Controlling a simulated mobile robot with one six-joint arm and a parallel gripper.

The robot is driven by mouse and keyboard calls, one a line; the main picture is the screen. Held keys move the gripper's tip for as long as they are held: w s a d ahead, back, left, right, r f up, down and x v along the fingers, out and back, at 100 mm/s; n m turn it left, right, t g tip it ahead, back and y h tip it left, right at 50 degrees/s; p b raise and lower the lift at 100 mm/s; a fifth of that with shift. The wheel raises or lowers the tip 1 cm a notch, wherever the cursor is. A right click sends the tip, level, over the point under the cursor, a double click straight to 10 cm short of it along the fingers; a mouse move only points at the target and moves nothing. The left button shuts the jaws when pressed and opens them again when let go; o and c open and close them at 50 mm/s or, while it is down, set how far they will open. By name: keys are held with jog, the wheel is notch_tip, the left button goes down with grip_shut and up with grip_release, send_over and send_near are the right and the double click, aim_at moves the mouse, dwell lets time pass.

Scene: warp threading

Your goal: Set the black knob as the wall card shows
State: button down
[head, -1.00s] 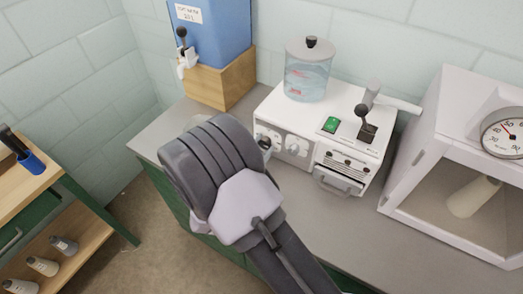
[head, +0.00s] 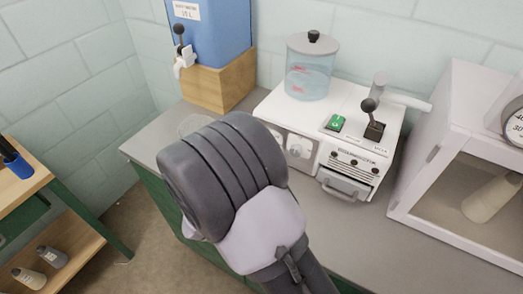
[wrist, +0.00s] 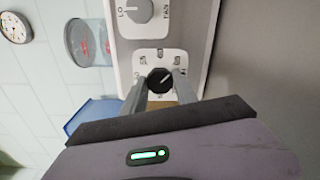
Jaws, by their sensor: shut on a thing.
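The black knob (wrist: 160,80) sits on a white plate (wrist: 158,58) with small marks around it, on the front of the white machine. Its pale pointer line slants to the upper right in the wrist view. My gripper (wrist: 161,84) is shut on the black knob, with one finger on each side. In the head view my wrist hides the gripper and the knob. The white machine (head: 360,114) stands on the grey counter. I cannot make out a wall card in either view.
A clear jar (head: 310,80) and a lever (head: 371,105) are on top of the machine. A blue tank (head: 212,30) stands left, an open-fronted cabinet (head: 445,150) right. A clear dish (head: 195,124) is behind my wrist.

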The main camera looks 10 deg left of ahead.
dwell(0.4)
jog(key=c, duration=1)
grip_release()
jog(key=shift+o, duration=0.2)
jog(key=p+v, duration=0.5)
jog(key=v, duration=1.2)
jog(key=shift+s, duration=0.2)
jog(key=shift+a, duration=0.1)
